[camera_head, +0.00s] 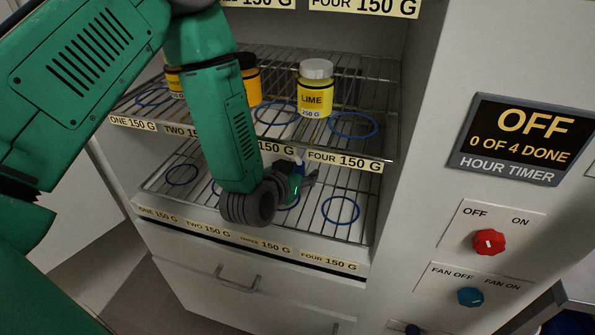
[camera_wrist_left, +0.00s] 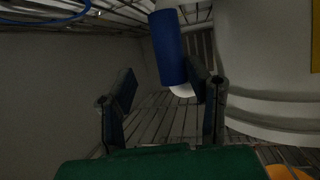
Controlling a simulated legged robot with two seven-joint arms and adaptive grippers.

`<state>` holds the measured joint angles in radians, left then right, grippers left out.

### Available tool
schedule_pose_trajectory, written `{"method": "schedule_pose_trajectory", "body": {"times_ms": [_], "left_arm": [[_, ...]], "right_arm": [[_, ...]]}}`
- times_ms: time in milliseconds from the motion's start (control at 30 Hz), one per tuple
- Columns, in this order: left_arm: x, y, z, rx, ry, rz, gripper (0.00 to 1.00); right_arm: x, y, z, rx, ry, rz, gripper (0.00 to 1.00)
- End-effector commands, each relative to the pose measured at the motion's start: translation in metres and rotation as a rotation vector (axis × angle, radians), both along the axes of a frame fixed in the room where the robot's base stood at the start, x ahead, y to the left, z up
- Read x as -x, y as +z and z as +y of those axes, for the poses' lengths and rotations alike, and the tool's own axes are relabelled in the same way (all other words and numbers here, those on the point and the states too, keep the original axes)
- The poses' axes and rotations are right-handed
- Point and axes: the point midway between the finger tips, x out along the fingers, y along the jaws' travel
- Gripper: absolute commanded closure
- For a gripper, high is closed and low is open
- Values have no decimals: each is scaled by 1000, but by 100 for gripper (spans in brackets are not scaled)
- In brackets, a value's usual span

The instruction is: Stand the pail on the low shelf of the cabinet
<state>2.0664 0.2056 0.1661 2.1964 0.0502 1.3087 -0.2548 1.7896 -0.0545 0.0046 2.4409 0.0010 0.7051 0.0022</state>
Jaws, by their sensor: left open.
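No pail can be made out for certain. The cabinet's low shelf (camera_head: 352,232) is a wire rack with blue rings and yellow labels along its front edge. My left gripper (camera_head: 301,182) reaches in over this shelf near its third and fourth places, with the wrist hiding part of the rack. In the left wrist view the left gripper (camera_wrist_left: 162,92) is open, its two fingers apart. A blue cylinder (camera_wrist_left: 170,48) with white ends shows beyond the fingers, close to the right one; I cannot tell whether they touch. My right gripper is not in view.
The upper rack (camera_head: 375,97) holds a yellow LIME jar (camera_head: 315,92) and other jars, partly behind my arm. A timer panel (camera_head: 523,138), red knob (camera_head: 488,242) and blue knob (camera_head: 470,297) are at right. A drawer handle (camera_head: 235,281) is below. A large pale rounded body (camera_wrist_left: 262,60) stands close right.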

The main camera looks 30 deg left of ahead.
Motion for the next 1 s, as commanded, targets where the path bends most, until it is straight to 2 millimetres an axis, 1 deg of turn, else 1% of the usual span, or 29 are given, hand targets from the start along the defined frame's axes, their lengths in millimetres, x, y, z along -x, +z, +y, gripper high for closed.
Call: {"method": "schedule_pose_trajectory", "body": {"times_ms": [167,267,433,500,633,800,1000], "left_arm": [[31,11,2,6,-1,5,55],[53,19,3,7,0,5,55],[88,33,1,7,0,5,55],[94,40,-1,4,2,7,55],[103,44,-3,3,1,5,55],[108,44,-4,2,1,3,55],[108,42,-1,5,1,2,55]], "right_arm": [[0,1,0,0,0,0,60],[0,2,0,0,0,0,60],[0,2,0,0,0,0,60],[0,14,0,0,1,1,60],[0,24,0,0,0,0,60],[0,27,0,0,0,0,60],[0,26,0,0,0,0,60]]}}
